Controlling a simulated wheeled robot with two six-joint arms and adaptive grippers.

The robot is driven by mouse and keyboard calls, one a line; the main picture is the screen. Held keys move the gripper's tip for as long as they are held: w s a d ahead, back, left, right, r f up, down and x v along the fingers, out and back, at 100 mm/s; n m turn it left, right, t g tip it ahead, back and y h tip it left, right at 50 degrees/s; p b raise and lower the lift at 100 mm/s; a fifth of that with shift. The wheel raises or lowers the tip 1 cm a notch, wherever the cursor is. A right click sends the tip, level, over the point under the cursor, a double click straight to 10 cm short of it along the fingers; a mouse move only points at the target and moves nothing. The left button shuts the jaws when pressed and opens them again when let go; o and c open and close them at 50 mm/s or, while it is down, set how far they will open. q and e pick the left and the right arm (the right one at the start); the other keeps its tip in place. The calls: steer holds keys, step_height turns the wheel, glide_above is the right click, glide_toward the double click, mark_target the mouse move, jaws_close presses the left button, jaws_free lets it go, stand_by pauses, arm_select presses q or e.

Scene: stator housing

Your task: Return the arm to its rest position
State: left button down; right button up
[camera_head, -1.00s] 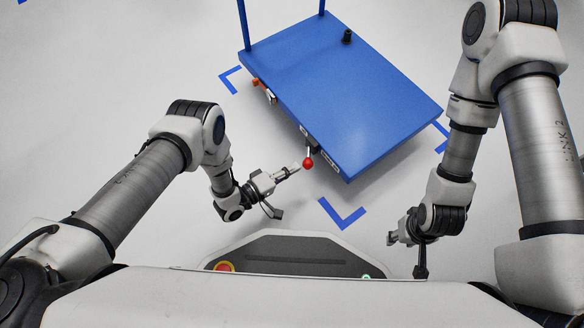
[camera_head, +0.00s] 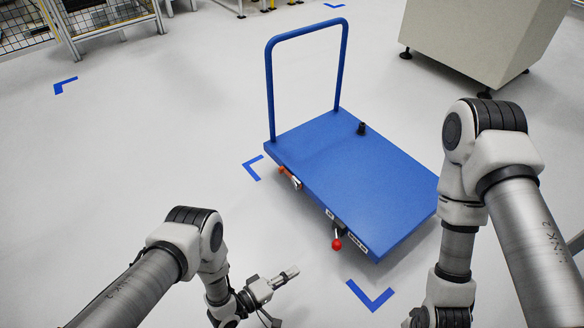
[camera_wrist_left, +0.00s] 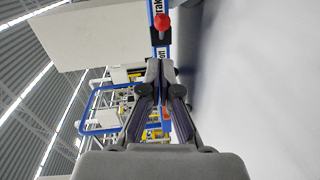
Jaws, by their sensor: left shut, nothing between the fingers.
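My left gripper (camera_head: 291,273) is shut and empty. It hangs over the floor in front of the blue cart, to the left of and below the red ball knob, apart from it. The left wrist view shows its two fingers (camera_wrist_left: 160,68) closed together, with the red knob beyond them. My right arm (camera_head: 458,230) reaches down on the right. Its gripper is cut off by the bottom edge of the head view, so its fingers cannot be seen.
A blue cart (camera_head: 350,180) with an upright handle stands in the middle, with a small black part (camera_head: 362,128) on its deck. Its red ball knob (camera_head: 337,244) sticks out at the near side. A beige cabinet (camera_head: 480,40) stands at the back right. Clear floor lies left.

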arm_select(q)
steer(key=w+a+r+t+y+p, duration=0.1)
steer(key=w+a+r, duration=0.2)
steer(key=w+r, duration=0.25)
steer(key=w+a+r+y+p, duration=0.1)
steer(key=w+a+r+p, duration=0.1)
steer(key=w+a+r, duration=0.3)
steer(key=s+a+r+y+p, duration=0.1)
steer(key=s+a+r+y, duration=0.25)
steer(key=a+y, duration=0.2)
steer(key=s+a+f+m+g+y, duration=0.1)
steer(key=s+a+m+g+y, duration=0.35)
steer(key=s, duration=0.85)
steer(key=s+a+f+m+g+y, duration=0.1)
steer(key=s+a+g, duration=0.55)
steer(key=s, duration=0.75)
step_height(320, 180, up, 38)
steer(key=p, duration=3.8)
steer(key=shift+w+d, duration=0.2)
steer(key=shift+d, duration=0.15)
